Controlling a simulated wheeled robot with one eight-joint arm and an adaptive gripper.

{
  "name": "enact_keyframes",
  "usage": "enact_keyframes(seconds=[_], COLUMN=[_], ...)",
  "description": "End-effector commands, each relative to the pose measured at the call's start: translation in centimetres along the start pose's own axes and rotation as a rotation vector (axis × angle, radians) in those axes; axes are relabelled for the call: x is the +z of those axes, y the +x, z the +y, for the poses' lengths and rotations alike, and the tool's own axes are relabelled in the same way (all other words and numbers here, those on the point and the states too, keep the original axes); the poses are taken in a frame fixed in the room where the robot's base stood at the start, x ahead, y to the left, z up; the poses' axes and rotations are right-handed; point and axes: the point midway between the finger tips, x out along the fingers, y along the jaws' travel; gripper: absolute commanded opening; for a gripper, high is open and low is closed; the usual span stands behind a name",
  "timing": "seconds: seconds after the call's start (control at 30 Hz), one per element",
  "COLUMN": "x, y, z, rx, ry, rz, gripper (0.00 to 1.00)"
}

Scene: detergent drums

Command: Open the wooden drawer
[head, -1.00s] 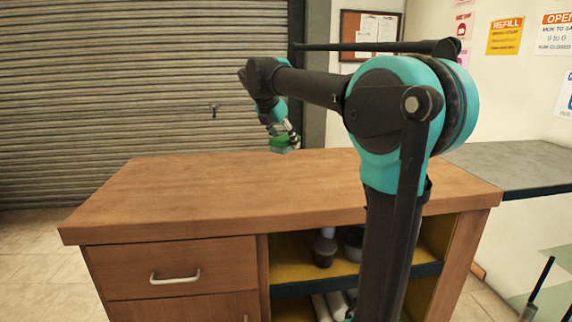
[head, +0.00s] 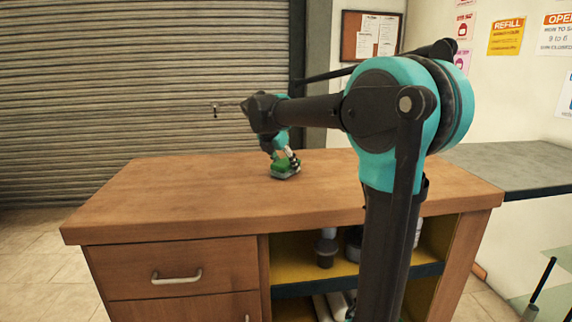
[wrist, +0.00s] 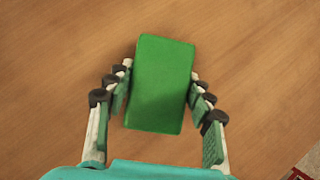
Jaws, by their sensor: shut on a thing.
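The wooden drawer (head: 182,268) is at the left front of the wooden counter, with a pale bar handle (head: 176,276) on its face. It looks shut. My gripper (head: 284,170) is over the counter top, well behind and to the right of the drawer. In the wrist view my gripper (wrist: 160,88) has its fingers on both sides of a green block (wrist: 160,84) and is shut on it. The green block also shows in the head view (head: 284,172), at or just above the counter surface; I cannot tell if it touches.
The counter top (head: 180,195) is otherwise clear. Right of the drawer is an open shelf (head: 290,284) with dark and white containers. A second drawer or door front (head: 185,308) lies below. A grey worktop (head: 510,165) adjoins at the right. A roller shutter (head: 130,90) stands behind.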

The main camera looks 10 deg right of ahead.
Motion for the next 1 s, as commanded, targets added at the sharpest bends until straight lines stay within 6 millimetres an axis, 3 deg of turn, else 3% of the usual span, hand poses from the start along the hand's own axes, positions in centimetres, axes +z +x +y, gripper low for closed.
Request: enact_keyframes(seconds=[0.03,0.07,0.2,0.63,1.0], x=[-0.1,-0.1,-0.1,0.1,0.1], y=[0.1,0.1,0.1,-0.7,-7.7], z=[0.0,0.0,0.0,0.0,0.1], rx=[0.000,0.000,0.000,0.001,0.001], ry=[0.000,0.000,0.000,-0.001,-0.003], rz=[0.000,0.000,0.000,0.000,-0.001], gripper=[0.26,0.55,0.72,0.73,0.73])
